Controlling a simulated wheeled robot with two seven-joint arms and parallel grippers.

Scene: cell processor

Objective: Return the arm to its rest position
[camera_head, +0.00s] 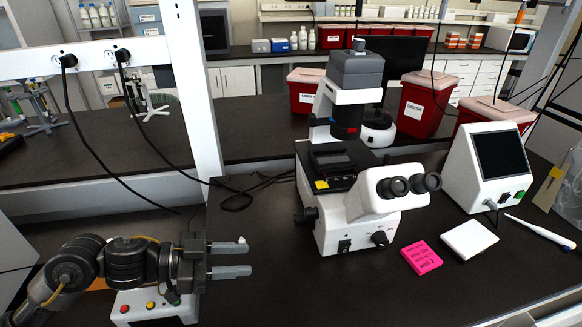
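My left arm (105,262) comes in from the left edge, low in the picture. My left gripper (229,260) points right over the dark bench. My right gripper is not in view.
A white microscope (345,165) stands to the right of the gripper. A pink note pad (421,257), a white pad (469,239), a screen device (490,165) and a pipette (540,232) are further right. A white post (190,90) and black cables rise behind the arm.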

